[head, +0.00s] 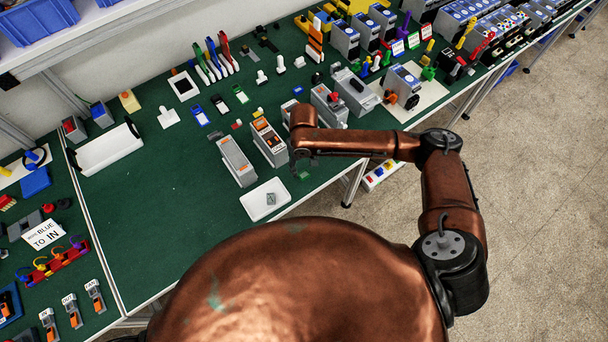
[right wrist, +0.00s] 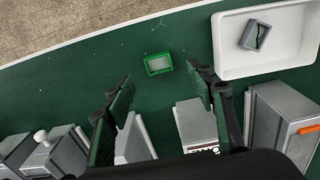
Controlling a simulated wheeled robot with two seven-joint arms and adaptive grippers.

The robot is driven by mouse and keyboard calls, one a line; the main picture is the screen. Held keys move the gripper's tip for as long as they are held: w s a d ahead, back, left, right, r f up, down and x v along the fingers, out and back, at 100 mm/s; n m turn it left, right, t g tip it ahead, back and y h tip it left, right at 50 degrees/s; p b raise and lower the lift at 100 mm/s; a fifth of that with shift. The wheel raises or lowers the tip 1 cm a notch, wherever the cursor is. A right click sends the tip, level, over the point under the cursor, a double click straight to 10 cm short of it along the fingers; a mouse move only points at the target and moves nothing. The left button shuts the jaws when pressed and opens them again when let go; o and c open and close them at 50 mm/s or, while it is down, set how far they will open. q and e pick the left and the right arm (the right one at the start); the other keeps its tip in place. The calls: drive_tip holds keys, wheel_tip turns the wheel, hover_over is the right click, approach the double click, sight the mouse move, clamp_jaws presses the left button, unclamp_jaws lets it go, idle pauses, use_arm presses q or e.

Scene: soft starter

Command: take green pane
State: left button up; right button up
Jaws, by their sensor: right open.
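The green pane (right wrist: 158,64) is a small rectangle with a bright green rim and a greyish middle, lying on the dark green table top in the right wrist view. In the head view a small green patch (head: 303,175) below my right gripper (head: 297,163) looks like the same pane, partly hidden. In the right wrist view my right gripper (right wrist: 161,84) is open and empty. Its two fingers stand apart on either side of the line to the pane, which shows just beyond the tips. My left gripper is not in view.
A white tray (head: 256,212) holding a small grey-framed piece (head: 271,198) lies left of the gripper. Grey device blocks (head: 237,160) stand close behind it. The table's front edge is near. Several switches and labels fill the back.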

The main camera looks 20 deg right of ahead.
sight(304, 174)
drive_tip(key=f, duration=0.6)
drive_tip(key=shift+w+d+f, duration=0.1)
drive_tip(key=shift+w+f, duration=0.1)
drive_tip(key=shift+f, duration=0.05)
drive_tip(key=shift+c, duration=0.5)
drive_tip(key=c, duration=0.8)
